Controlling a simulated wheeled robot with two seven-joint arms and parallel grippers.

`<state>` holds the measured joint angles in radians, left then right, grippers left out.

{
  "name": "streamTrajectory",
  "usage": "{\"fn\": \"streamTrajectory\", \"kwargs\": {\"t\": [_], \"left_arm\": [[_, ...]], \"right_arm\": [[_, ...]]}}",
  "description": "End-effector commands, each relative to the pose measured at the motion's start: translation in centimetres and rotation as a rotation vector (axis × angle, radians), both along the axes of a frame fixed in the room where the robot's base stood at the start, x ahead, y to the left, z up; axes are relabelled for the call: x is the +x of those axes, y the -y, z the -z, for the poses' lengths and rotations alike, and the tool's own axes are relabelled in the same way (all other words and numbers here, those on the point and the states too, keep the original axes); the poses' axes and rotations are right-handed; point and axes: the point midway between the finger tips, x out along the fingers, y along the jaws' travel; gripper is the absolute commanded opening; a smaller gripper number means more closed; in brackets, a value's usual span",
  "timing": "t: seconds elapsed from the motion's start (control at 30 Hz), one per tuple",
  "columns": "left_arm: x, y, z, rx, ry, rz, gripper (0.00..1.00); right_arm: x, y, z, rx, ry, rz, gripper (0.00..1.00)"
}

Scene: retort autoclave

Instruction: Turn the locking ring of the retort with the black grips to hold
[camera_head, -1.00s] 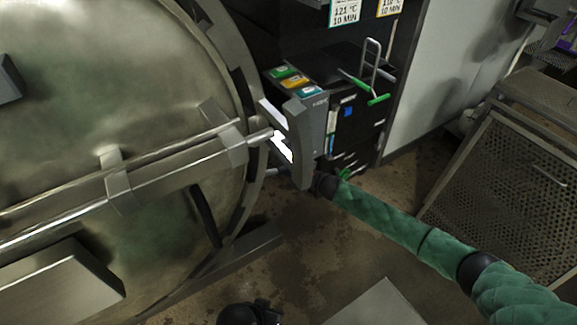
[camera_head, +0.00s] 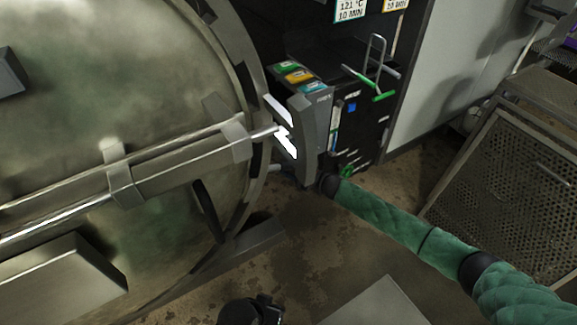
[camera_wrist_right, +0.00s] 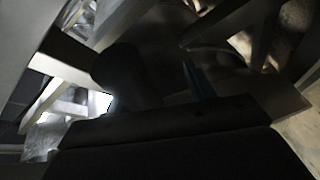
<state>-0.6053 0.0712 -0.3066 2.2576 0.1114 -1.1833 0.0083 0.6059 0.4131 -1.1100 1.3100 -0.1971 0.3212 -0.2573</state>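The retort's round metal door (camera_head: 90,100) fills the left of the head view, with the locking ring (camera_head: 243,75) around its edge. One slim black grip (camera_head: 207,212) shows low on the door side, apart from my gripper. My right gripper (camera_head: 284,130) is at the right edge of the ring, beside the end of the door's crossbar (camera_head: 185,155). Its pale fingers show some gap, but what lies between them is hidden. In the right wrist view a dark rounded shape (camera_wrist_right: 125,75), possibly a black grip, stands close to the palm. My left gripper is not in view.
A black cabinet (camera_head: 360,110) with green-handled parts stands behind my right gripper. A perforated metal crate (camera_head: 510,165) is at the right. A metal beam (camera_head: 255,243) lies low beside the retort. Stained floor (camera_head: 300,230) is open below my right arm.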

Motion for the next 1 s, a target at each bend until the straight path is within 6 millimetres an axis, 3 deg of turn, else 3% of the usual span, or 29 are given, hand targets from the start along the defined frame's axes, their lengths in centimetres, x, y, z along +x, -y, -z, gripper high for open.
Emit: {"fn": "streamTrajectory", "kwargs": {"t": [0.37, 1.0], "left_arm": [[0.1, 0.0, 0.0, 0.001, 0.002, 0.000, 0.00], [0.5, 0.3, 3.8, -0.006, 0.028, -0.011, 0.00]], "right_arm": [[-0.1, 0.1, 0.0, 0.000, 0.000, -0.001, 0.49], [-3.8, 6.5, -0.2, -0.001, 0.000, 0.000, 0.49]]}}
